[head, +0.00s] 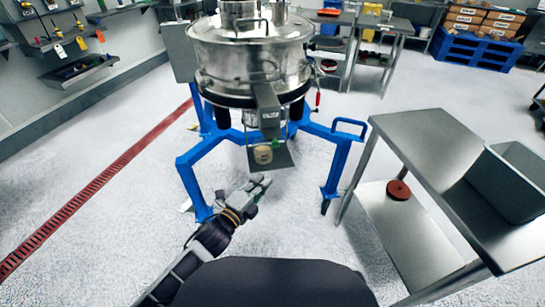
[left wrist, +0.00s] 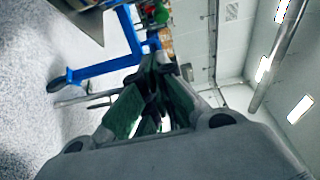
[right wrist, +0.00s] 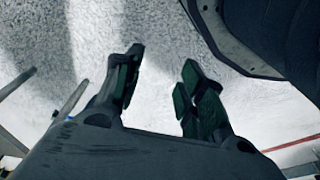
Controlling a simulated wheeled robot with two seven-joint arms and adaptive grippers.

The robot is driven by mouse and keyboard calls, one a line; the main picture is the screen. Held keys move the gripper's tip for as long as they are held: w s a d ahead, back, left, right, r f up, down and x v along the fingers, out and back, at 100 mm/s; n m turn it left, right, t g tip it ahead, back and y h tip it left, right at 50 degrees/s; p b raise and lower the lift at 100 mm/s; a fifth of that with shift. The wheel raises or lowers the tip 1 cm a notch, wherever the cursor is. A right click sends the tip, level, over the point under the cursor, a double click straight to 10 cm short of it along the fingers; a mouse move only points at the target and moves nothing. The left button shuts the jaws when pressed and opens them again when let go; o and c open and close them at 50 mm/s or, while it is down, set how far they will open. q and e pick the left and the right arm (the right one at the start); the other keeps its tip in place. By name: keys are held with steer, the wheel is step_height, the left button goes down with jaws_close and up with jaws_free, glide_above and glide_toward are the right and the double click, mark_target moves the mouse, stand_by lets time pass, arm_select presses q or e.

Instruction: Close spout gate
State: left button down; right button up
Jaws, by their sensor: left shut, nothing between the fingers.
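The steel sifter (head: 250,60) stands on a blue frame at the top middle of the head view. Its spout (head: 267,103) slopes down at the front toward me. The gate itself is too small to make out, so I cannot tell how far open it is. My left gripper (head: 260,185) is shut and empty, in front of and below the spout, apart from it. Its green-padded fingers come together in the left wrist view (left wrist: 155,70). My right gripper (right wrist: 160,75) is open and empty over the floor, and it is outside the head view.
A small tan container (head: 263,154) sits on a plate under the spout. The blue frame's legs (head: 192,175) spread on both sides. A steel table (head: 425,140) with a grey bin (head: 510,180) stands at the right. The floor at the left is clear.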

arm_select(q)
steer(key=shift+s+d+r, duration=0.15)
steer(key=shift+d+r, duration=0.1)
steer(key=shift+r, duration=0.35)
arm_select(e)
steer(key=shift+a+r, duration=0.1)
steer(key=shift+r, duration=0.1)
arm_select(q)
steer(key=w+a+b+x, duration=0.1)
steer(key=a+b+x, duration=0.1)
steer(key=x, duration=1)
steer(key=shift+w, duration=0.5)
arm_select(e)
steer(key=r, duration=0.3)
steer(key=a+r, duration=0.1)
steer(key=shift+w+r, duration=0.25)
steer(key=shift+r, duration=0.1)
arm_select(q)
steer(key=shift+w+r, duration=0.1)
